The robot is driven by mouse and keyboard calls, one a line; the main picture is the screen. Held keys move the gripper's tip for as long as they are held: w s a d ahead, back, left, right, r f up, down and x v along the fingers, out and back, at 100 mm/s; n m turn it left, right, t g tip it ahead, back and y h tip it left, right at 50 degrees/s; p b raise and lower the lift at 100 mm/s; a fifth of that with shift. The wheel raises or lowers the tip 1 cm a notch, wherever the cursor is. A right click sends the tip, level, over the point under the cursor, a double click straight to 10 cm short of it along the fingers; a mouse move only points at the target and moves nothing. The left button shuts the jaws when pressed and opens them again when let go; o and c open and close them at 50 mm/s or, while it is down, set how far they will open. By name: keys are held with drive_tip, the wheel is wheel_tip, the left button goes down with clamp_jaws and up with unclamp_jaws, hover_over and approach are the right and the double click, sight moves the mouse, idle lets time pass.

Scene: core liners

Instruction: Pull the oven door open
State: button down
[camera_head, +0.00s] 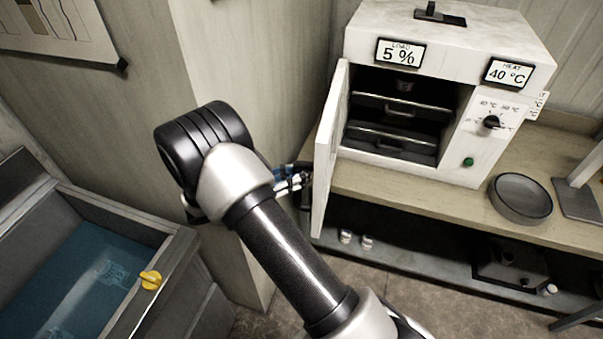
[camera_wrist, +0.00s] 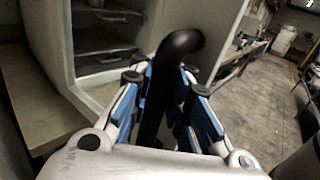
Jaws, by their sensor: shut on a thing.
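The white oven (camera_head: 452,58) stands on a bench at the right in the head view. Its door (camera_head: 328,150) is swung wide open on the left side, and the dark inside with drawer-like trays (camera_head: 392,128) shows. My gripper (camera_head: 298,178) is at the door's outer face, partly hidden behind my arm in the head view. In the wrist view my gripper's blue-padded fingers (camera_wrist: 170,100) are shut around the black door handle (camera_wrist: 181,45). The door (camera_wrist: 215,35) and the open oven inside (camera_wrist: 105,38) also show there.
The wooden bench (camera_head: 400,190) carries a round grey pan (camera_head: 521,198) right of the oven. A lower shelf below holds small items. A grey tank with blue contents and a yellow knob (camera_head: 151,280) stands at the lower left. A wall corner (camera_head: 235,100) is close behind my arm.

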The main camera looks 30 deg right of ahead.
drive_tip(key=shift+s+a+f, duration=0.1)
drive_tip(key=shift+s+f, duration=0.1)
drive_tip(key=shift+s, duration=0.05)
drive_tip(key=c, duration=2)
unclamp_jaws()
drive_tip(key=shift+o, duration=1.2)
drive_tip(key=shift+a+r, duration=0.15)
drive_tip(key=shift+a, duration=0.05)
drive_tip(key=shift+o, duration=1.4)
drive_tip(key=shift+d, duration=0.1)
drive_tip(key=w+a, duration=0.1)
drive_tip(key=a, duration=1.1)
drive_tip(key=shift+w, duration=0.3)
drive_tip(key=shift+r, duration=0.1)
